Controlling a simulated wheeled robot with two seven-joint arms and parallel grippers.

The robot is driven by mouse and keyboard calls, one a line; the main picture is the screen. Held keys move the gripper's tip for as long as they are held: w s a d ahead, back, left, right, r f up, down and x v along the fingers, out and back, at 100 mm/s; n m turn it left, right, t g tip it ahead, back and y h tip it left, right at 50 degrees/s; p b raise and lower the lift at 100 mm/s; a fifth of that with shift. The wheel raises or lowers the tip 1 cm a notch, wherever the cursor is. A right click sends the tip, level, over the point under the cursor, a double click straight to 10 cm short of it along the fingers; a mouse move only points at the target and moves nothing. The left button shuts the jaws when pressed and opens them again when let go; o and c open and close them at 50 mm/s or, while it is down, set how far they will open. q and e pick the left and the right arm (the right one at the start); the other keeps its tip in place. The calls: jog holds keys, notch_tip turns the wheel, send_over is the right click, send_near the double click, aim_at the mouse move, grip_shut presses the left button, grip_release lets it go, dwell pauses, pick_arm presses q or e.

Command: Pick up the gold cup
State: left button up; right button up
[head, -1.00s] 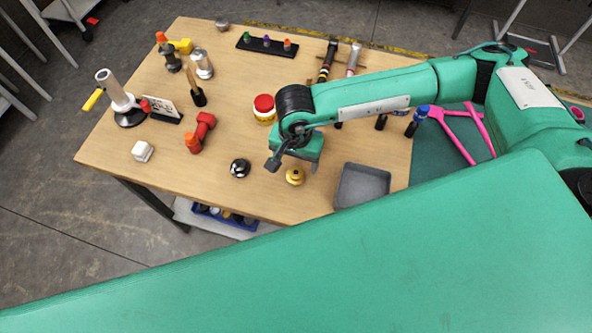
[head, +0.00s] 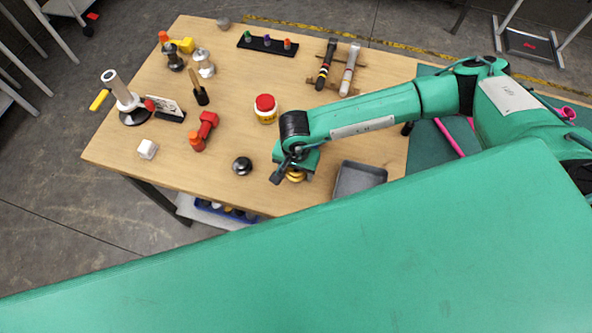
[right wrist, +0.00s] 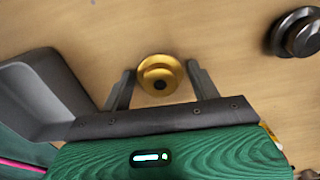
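The gold cup (right wrist: 160,76) is a small round gold piece with a dark centre, standing on the wooden table near its front edge. In the head view the gold cup (head: 295,176) is partly hidden under my right gripper (head: 294,172). In the right wrist view my right gripper (right wrist: 160,80) is open, with one finger on each side of the cup and a small gap showing at both sides. My left gripper is not in view.
A grey tray (head: 359,179) stands close to the right of the cup; its rim (right wrist: 45,95) shows in the wrist view. A black-and-silver round piece (head: 242,165) sits to the left. A red-lidded jar (head: 265,108) stands behind. The table between them is clear.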

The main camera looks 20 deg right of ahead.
jog(key=c, duration=0.7)
jog(key=shift+r, duration=0.1)
